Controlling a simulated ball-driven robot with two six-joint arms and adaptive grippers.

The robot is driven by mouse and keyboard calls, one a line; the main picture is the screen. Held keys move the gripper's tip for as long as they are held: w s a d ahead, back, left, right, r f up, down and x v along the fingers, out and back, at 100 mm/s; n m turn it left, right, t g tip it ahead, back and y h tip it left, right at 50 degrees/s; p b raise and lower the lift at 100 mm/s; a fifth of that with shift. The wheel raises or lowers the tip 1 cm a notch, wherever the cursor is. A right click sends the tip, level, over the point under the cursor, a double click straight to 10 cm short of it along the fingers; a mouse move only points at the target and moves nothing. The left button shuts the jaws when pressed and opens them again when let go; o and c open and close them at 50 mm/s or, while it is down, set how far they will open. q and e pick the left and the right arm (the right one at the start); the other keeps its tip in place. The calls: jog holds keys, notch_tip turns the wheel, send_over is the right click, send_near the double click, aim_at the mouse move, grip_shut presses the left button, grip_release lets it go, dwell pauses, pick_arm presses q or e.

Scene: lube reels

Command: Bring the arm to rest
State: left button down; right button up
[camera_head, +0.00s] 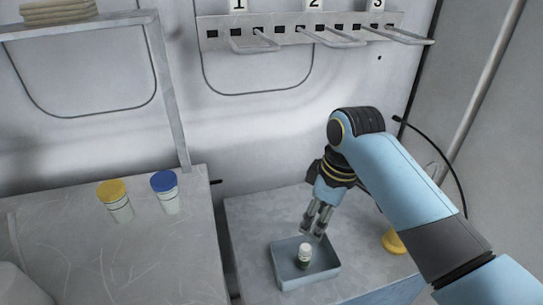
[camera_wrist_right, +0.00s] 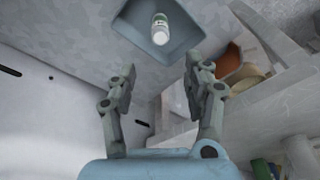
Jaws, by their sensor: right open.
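My right arm (camera_head: 395,185) comes in from the right in the head view. Its right gripper (camera_head: 317,222) points down just above the back edge of a blue-grey tray (camera_head: 325,279). In the right wrist view the two fingers of the gripper (camera_wrist_right: 160,80) are apart with nothing between them. A small bottle with a white cap and green label (camera_head: 304,256) is inside the tray. The bottle also shows in the right wrist view (camera_wrist_right: 160,28), beyond the fingertips and apart from them. My left gripper is in neither view.
A yellow-lidded jar (camera_head: 116,201) and a blue-lidded jar (camera_head: 165,192) stand on the left table (camera_head: 160,260). A yellow object (camera_head: 394,242) is partly behind my arm. A numbered hook rail (camera_head: 300,31) is on the back wall. A shelf (camera_head: 80,25) holds folded cloths (camera_head: 58,11).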

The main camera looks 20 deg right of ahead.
jog(key=s+d+r+m+t+h, duration=0.15)
jog(key=s+r+m, duration=0.25)
jog(key=s, duration=0.6)
jog(key=s+d+r+m+t+h, duration=0.1)
jog(key=s+d+r+m, duration=0.25)
jog(key=s, duration=0.75)
notch_tip(320, 180, down, 33)
jog(key=s+d+g+b, duration=0.1)
jog(key=d+g+b, duration=0.1)
jog(key=b, duration=0.6)
jog(key=s+f+b, duration=0.3)
jog(key=s+f, duration=0.6)
jog(key=f, duration=0.3)
jog(key=s+f+b, duration=0.4)
jog(key=s+f, duration=0.5)
jog(key=f, duration=0.3)
jog(key=shift+s+d+f+g+y, duration=0.15)
jog(key=shift+s+d+g+y, duration=0.1)
jog(key=shift+d+g+y, duration=0.1)
jog(key=shift+s, duration=0.2)
jog(key=shift+c, duration=0.4)
